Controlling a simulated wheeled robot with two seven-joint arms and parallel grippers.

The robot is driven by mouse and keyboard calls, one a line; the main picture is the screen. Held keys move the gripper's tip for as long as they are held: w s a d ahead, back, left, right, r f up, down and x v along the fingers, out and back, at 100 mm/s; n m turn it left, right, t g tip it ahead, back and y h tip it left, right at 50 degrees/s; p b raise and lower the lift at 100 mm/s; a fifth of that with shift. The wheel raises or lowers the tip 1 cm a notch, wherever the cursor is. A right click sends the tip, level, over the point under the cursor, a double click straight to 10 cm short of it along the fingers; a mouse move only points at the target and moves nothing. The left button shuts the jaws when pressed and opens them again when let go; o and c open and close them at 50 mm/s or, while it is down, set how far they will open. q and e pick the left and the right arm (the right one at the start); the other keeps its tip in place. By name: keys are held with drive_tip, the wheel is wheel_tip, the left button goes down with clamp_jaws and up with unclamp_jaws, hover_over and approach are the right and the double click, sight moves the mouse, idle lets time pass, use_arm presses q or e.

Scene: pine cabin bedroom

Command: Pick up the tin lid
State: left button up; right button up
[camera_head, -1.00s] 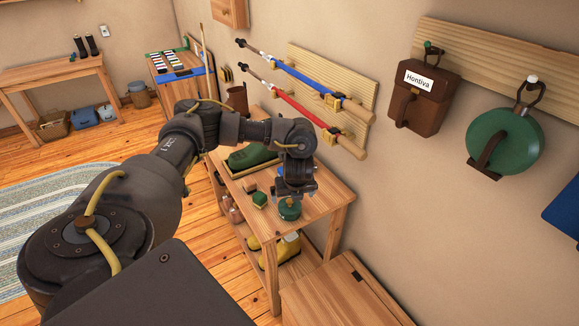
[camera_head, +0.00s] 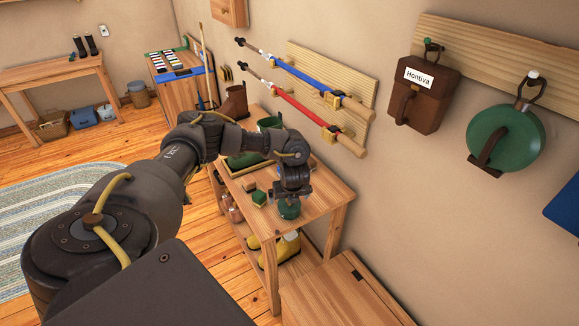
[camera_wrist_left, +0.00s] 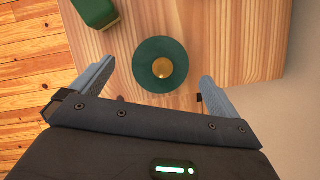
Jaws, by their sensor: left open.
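The tin lid (camera_wrist_left: 160,65) is a round dark green disc with a brass knob in its middle. In the wrist view it lies on the wooden table top (camera_wrist_left: 232,50), between and slightly beyond my fingertips. In the head view the green lid (camera_head: 289,210) shows just below my left gripper (camera_head: 292,194), near the table's front end. My left gripper (camera_wrist_left: 157,72) is open, with one finger on each side of the lid and visible gaps to it. Whether a tin is under the lid is hidden. My right gripper is not in view.
A green block-like object (camera_wrist_left: 96,10) stands close by, left of the lid; it also shows in the head view (camera_head: 259,199). A brown boot (camera_head: 235,103) stands farther back. Yellow boots (camera_head: 283,248) are on the lower shelf. The wall is to the right.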

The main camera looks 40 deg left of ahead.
use_arm(q)
drive_tip(key=x, duration=0.3)
drive_tip(key=shift+w+a+f, duration=0.1)
drive_tip(key=shift+w+f, duration=0.15)
drive_tip(key=c, duration=0.9)
drive_tip(key=shift+r, duration=0.1)
